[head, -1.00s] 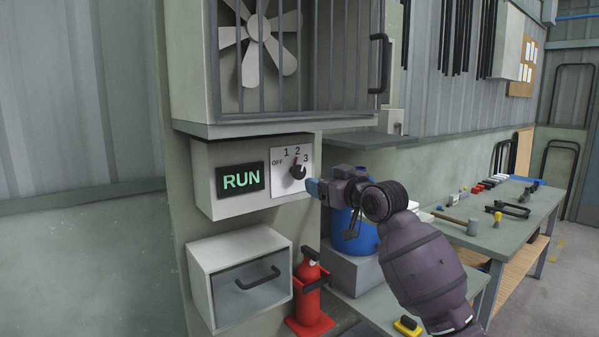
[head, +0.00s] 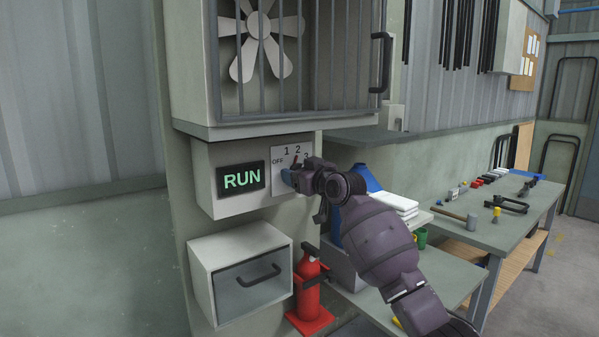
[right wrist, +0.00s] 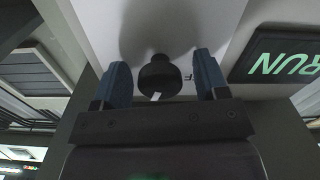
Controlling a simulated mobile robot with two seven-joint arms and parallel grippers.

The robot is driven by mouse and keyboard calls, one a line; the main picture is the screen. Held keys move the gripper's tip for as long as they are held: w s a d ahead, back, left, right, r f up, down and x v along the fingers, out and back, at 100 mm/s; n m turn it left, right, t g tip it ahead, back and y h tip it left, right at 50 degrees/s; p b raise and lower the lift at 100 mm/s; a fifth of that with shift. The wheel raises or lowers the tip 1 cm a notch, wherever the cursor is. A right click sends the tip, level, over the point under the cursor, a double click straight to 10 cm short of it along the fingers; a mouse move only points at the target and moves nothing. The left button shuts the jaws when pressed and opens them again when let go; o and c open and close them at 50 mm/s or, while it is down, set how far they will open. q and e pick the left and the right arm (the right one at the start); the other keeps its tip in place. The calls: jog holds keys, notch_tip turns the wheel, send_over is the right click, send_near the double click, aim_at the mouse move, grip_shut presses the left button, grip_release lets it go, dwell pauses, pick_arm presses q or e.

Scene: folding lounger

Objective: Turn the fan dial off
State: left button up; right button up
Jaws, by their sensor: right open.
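The black fan dial (right wrist: 158,76) sits on a white plate (head: 279,151) marked OFF, 1, 2, 3. My right gripper (head: 288,178) is at the plate. In the right wrist view its two blue fingers (right wrist: 161,68) are open, one on each side of the dial with a gap to it. The lit green RUN sign (head: 241,179) is left of the plate, and it also shows in the right wrist view (right wrist: 285,58). My left gripper is not in view.
The fan (head: 259,45) is behind a barred guard above the control box. A drawer (head: 247,277) and a red fire extinguisher (head: 308,284) are below. A workbench (head: 490,232) with tools stands at the right.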

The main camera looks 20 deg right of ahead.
jog(key=shift+c, duration=0.3)
jog(key=c, duration=0.9)
jog(key=shift+o, duration=0.2)
jog(key=shift+n, duration=0.4)
jog(key=shift+d+n+b, duration=0.1)
jog(key=shift+n+b, duration=0.35)
jog(key=shift+n, duration=0.55)
jog(key=n, duration=0.4)
jog(key=shift+n, duration=0.3)
jog(key=n+p, duration=0.1)
jog(key=n, duration=0.2)
jog(key=shift+n, duration=0.3)
jog(key=n, duration=0.4)
jog(key=shift+n, duration=0.4)
